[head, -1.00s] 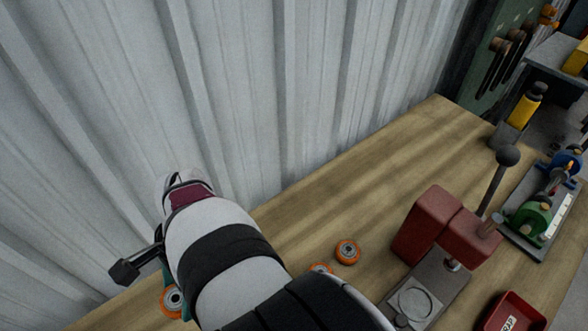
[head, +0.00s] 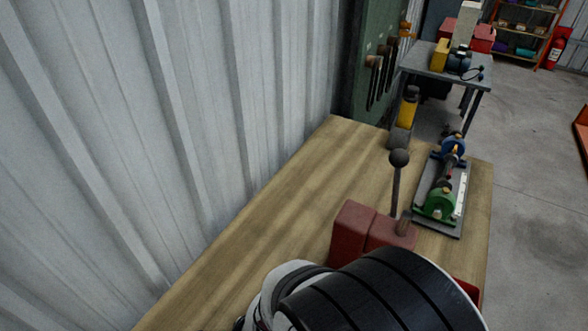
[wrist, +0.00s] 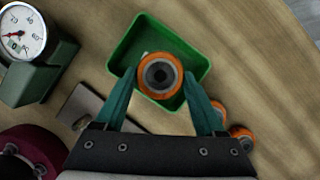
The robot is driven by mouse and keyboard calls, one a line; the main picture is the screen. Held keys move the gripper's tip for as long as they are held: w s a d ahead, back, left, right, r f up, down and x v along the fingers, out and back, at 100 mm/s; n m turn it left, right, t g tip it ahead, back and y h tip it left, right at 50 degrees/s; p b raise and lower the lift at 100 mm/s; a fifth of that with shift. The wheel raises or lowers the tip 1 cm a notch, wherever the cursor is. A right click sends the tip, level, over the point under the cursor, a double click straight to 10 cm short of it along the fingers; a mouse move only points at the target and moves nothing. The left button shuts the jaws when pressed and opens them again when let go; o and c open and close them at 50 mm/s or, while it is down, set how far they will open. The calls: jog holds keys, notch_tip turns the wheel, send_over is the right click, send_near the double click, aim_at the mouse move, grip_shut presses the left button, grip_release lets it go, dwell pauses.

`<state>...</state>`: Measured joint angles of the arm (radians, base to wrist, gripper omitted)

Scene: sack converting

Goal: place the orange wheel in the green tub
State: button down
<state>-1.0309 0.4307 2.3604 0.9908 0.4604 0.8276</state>
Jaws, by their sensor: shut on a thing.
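In the wrist view an orange wheel (wrist: 160,75) with a dark hub sits between the two teal fingers of my gripper (wrist: 161,82), which is shut on it. Behind the wheel is the green tub (wrist: 139,35), an open rectangular tray on the wooden bench. The wheel overlaps the tub's lower part in this view; its height above the tub's floor I cannot tell. In the head view my arm covers the front of the bench, and the gripper, wheel and tub do not show.
Two more orange wheels, one (wrist: 218,108) beside the other (wrist: 241,137), lie right of the tub. A dial gauge (wrist: 22,34) stands at left.

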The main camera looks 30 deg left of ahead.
jog(key=shift+d+x, duration=0.15)
jog(key=shift+x, duration=1.1)
jog(key=shift+d+x, duration=0.1)
jog(key=shift+x, duration=1.1)
jog(key=shift+w+f, duration=0.1)
jog(key=shift+f, duration=0.15)
grip_release()
jog(key=v, duration=1.2)
jog(key=w+d+r+n+t, duration=0.1)
jog(key=w+d+r, duration=0.15)
jog(key=d, duration=0.25)
jog(key=w+d+r+n, duration=0.2)
jog(key=d+r, duration=0.2)
jog(key=d, duration=0.1)
jog(key=s+d+r+n+t+h, duration=0.1)
jog(key=s+d+r+n, duration=0.1)
jog(key=d, duration=1.2)
jog(key=shift+s+d+r+h, duration=0.3)
jog(key=shift+s+r+h, duration=0.1)
jog(key=shift+r, duration=0.25)
